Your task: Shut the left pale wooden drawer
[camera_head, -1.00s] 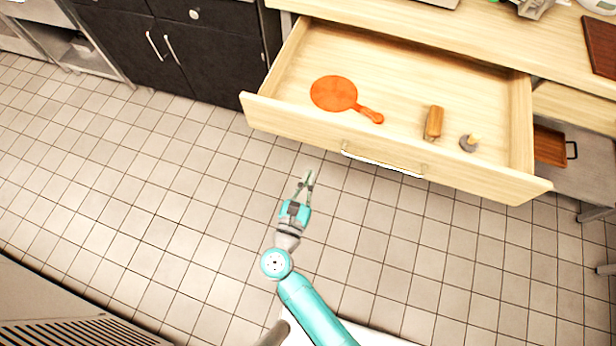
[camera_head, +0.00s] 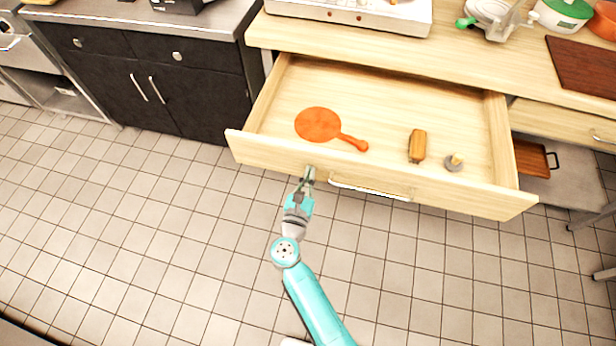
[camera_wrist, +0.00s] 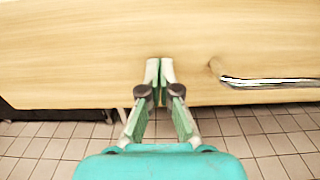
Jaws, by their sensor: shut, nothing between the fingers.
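The left pale wooden drawer (camera_head: 460,195) stands pulled far out from under the counter in the head view. Inside it lie an orange round board with a handle (camera_head: 318,124), a brown block-like item (camera_head: 417,146) and a small grey and tan item (camera_head: 453,162). Its metal bar handle (camera_head: 370,189) is on the front, and shows at the right in the wrist view (camera_wrist: 270,82). My gripper (camera_head: 309,172) is shut and empty, its fingertips (camera_wrist: 160,66) at the drawer front, left of the handle. I cannot tell whether they touch the wood.
Black cabinets (camera_head: 180,85) stand left of the drawer. A second pale drawer (camera_head: 565,124) is at the right, above a shelf with a brown tray (camera_head: 530,158). The counter (camera_head: 460,50) holds a stove-like appliance (camera_head: 350,14) and a dark red board (camera_head: 583,66). The tiled floor (camera_head: 150,230) is clear.

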